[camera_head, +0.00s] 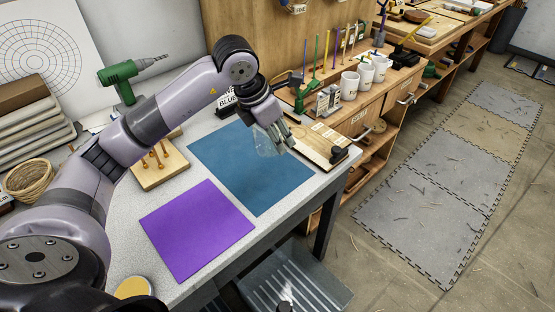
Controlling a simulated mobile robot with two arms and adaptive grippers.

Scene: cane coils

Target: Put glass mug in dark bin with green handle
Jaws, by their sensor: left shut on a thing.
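My left gripper (279,137) reaches over the blue mat (262,185) from the upper left. It is shut on the clear glass mug (266,146), which hangs below the fingers over the mat's upper right part. The mug is faint and partly hidden by the fingers, and I cannot tell whether it touches the mat. A grey ribbed container (300,275) shows low beside the table at the bottom; no green handle is visible on it, so I cannot tell if it is the dark bin. My right gripper is not in view.
A purple mat (196,230) lies left of the blue one. A wooden peg board (160,168) and green drill (122,80) are behind. White mugs (349,86) stand on the wooden bench at right. Floor mats (420,210) with scattered scraps lie right of the table.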

